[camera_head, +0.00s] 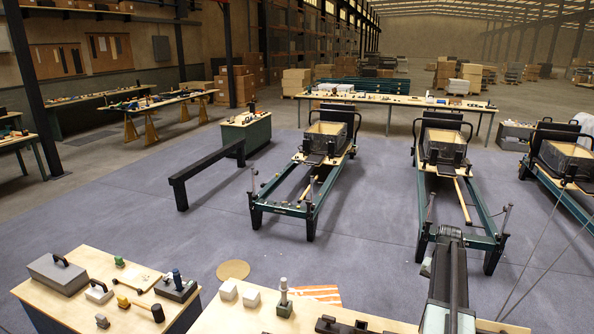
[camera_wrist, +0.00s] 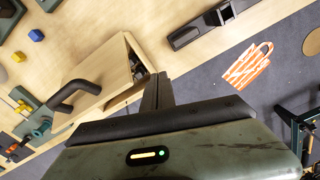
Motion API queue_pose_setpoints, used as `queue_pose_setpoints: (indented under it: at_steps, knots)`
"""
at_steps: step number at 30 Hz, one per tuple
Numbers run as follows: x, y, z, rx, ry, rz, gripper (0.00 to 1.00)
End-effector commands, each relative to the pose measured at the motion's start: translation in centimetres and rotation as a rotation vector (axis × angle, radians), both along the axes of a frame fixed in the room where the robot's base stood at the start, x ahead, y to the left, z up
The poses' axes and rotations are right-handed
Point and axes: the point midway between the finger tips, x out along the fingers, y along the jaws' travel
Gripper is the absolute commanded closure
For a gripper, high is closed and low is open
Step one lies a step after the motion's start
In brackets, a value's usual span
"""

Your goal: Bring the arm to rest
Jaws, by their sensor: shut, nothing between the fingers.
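My gripper (camera_wrist: 158,92) shows in the wrist view as dark fingers shut together, with nothing between them. Behind it is the grey-green housing of my wrist with a lit yellow bar and a green light. The fingers appear over a wooden bench top, beside a pale wooden box with a black curved handle (camera_wrist: 75,95). I cannot tell whether they touch it. In the head view my dark arm rises at the lower right, in front of the middle reformer (camera_head: 465,200); the fingertips cannot be made out there.
A near bench (camera_head: 225,318) holds white blocks and small tools. A left bench (camera_head: 50,298) carries a grey box and a mallet. An orange-striped bag (camera_wrist: 250,66) lies on the floor. Another reformer (camera_head: 308,182) stands further left. Open blue-grey floor (camera_head: 150,225) lies between.

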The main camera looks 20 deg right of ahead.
Motion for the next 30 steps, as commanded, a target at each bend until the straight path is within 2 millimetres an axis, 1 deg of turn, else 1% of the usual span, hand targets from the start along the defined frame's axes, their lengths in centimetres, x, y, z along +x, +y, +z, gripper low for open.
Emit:
queue_pose_setpoints:
  at_steps: [1, 2, 3, 5, 6, 8, 9, 11, 12, 14, 15, 17, 18, 19, 20, 21, 23, 24, 26, 30]
  knots:
    - [2.6, 4.4, -1.5, 0.001, 0.001, 0.07, 1.0]
    - [3.8, 6.8, -1.9, 0.001, 0.0, 0.107, 1.0]
    - [5.2, 10.0, -2.4, 0.001, 0.0, 0.155, 1.0]
    - [6.9, 15.0, -3.2, 0.001, 0.0, 0.231, 1.0]
    - [7.8, 18.4, -3.7, 0.001, 0.0, 0.283, 1.0]
    - [8.6, 23.6, -4.5, 0.001, 0.0, 0.365, 1.0]
    - [8.9, 27.0, -5.0, 0.001, 0.0, 0.421, 1.0]
    - [8.8, 32.3, -5.8, 0.001, 0.0, 0.51, 1.0]
    - [8.3, 35.7, -6.4, 0.001, 0.0, 0.571, 1.0]
    - [7.2, 40.7, -7.1, 0.001, 0.0, 0.663, 1.0]
    - [6.2, 43.5, -7.6, 0.0, 0.001, 0.722, 1.0]
    - [4.4, 47.2, -8.1, -0.001, 0.0, 0.804, 1.0]
    - [3.1, 49.0, -8.3, -0.001, 0.0, 0.854, 1.0]
    - [1.9, 49.9, -8.4, -0.001, 0.0, 0.883, 1.0]
    - [1.1, 50.2, -8.3, -0.001, 0.0, 0.904, 1.0]
    - [0.3, 50.0, -8.1, -0.001, 0.0, 0.915, 1.0]
    - [-0.5, 49.9, -8.0, -0.001, 0.0, 0.936, 1.0]
    - [-0.7, 49.8, -8.0, 0.0, -0.001, 0.952, 1.0]
    - [-0.2, 49.8, -8.0, 0.0, -0.001, 0.972, 1.0]
    - [-0.2, 49.8, -8.0, 0.0, -0.001, 0.974, 1.0]
